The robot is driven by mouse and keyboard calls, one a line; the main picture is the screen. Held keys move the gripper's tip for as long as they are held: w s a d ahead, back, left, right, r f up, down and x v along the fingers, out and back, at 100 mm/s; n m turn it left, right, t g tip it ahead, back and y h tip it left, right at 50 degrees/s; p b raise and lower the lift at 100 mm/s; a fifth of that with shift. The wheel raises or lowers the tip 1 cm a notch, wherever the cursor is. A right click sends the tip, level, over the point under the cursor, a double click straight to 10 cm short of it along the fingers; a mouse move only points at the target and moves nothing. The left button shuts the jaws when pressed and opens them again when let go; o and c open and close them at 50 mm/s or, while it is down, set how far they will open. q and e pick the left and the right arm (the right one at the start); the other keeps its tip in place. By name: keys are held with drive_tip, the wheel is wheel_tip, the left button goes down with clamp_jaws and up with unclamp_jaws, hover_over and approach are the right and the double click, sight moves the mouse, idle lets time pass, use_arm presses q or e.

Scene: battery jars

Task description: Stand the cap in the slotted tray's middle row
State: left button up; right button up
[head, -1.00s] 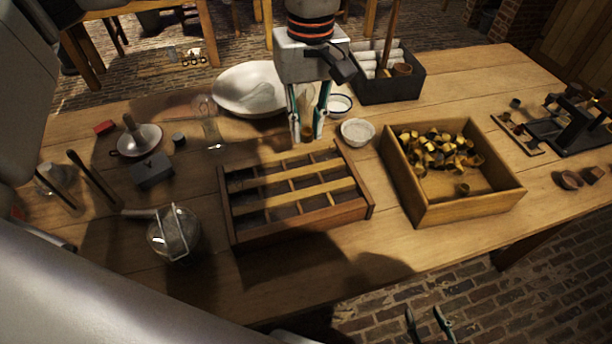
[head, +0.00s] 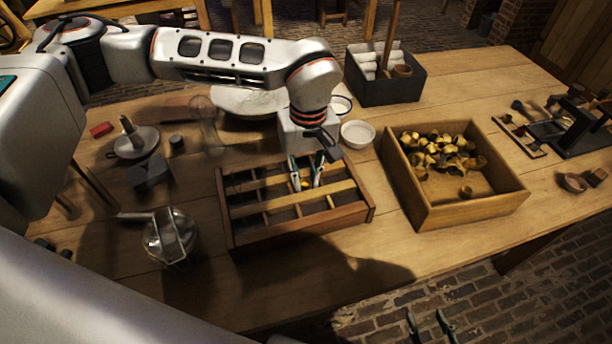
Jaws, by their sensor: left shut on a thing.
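The slotted tray (head: 300,228) is a wooden frame with pale slats and dark compartments, near the middle of the table. My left gripper (head: 307,184) points down into it, its fingertips at the middle row in the picture. It is shut on the cap (head: 305,184), a small orange-yellow piece mostly hidden between the fingers. I cannot tell whether the cap touches the tray floor. My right gripper (head: 431,325) shows only its fingertips at the bottom edge, apart and empty, off the table's front.
A wooden box (head: 436,214) of brass-coloured caps stands right of the tray. A white bowl (head: 357,133) is behind it, a dark crate (head: 385,92) further back. The table in front is clear.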

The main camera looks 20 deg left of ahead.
sight(307, 186)
use_arm(q)
drive_tip(key=shift+f, duration=0.1)
drive_tip(key=o, duration=0.5)
wheel_tip(307, 186, up, 12)
drive_tip(key=shift+w+d+r+p, duration=0.1)
drive_tip(key=shift+d+r+p, duration=0.1)
drive_tip(key=shift+p, duration=0.15)
idle(0.7)
